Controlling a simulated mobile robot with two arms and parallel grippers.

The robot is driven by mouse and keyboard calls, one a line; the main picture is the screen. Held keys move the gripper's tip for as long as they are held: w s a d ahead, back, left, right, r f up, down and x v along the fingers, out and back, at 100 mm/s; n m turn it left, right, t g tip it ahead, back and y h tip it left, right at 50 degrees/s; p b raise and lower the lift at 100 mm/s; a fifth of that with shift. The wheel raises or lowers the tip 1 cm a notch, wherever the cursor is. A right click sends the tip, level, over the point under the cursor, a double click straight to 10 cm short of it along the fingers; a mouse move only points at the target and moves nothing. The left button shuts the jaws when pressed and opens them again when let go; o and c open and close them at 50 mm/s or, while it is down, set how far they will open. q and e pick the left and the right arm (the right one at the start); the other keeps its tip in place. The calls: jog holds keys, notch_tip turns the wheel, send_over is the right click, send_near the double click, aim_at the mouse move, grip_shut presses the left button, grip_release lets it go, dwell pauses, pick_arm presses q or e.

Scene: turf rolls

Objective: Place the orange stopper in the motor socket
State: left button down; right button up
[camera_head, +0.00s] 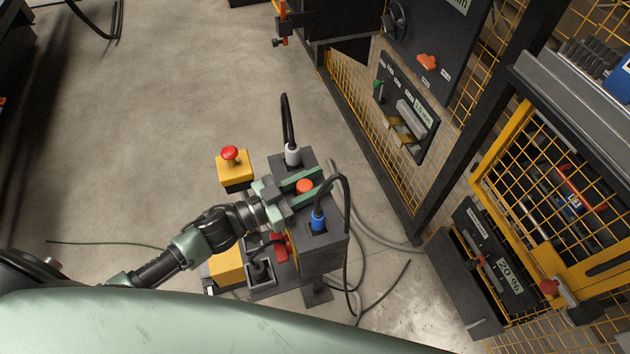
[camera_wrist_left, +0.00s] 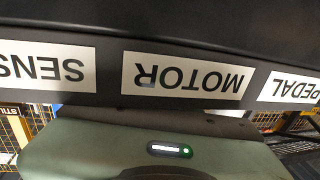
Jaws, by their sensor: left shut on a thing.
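The orange stopper (camera_head: 304,186) is between the two green fingers of my left gripper (camera_head: 302,189), which is shut on it. It is over the middle of the dark socket box (camera_head: 324,256), between the white plug (camera_head: 292,154) and the blue plug (camera_head: 319,221). The motor socket itself is hidden under the gripper and stopper, so I cannot tell if the stopper is seated. In the left wrist view an upside-down MOTOR label (camera_wrist_left: 187,76) is near the middle, between the SENS label (camera_wrist_left: 45,67) and the PEDAL label (camera_wrist_left: 292,88). My right gripper is out of view.
A yellow box with a red button (camera_head: 232,163) is just left of the socket box. Black cables rise from both plugs, and a grey cable (camera_head: 375,238) lies on the floor. A yellow mesh fence (camera_head: 375,130) and control panels stand at the right. The floor at left is mostly clear.

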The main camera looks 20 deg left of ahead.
pick_arm(q)
jog(key=shift+s+f, duration=0.25)
jog(key=shift+f, duration=0.5)
jog(key=c, duration=1)
grip_release()
jog(key=shift+f, duration=0.15)
jog(key=shift+c, duration=0.2)
jog(key=shift+r, duration=0.35)
jog(key=shift+a+r, duration=0.1)
jog(key=shift+r, duration=0.05)
jog(key=b+v, duration=0.1)
jog(key=v, duration=1)
jog(key=shift+a+r, duration=0.2)
jog(key=shift+r, duration=0.3)
jog(key=shift+s, duration=0.1)
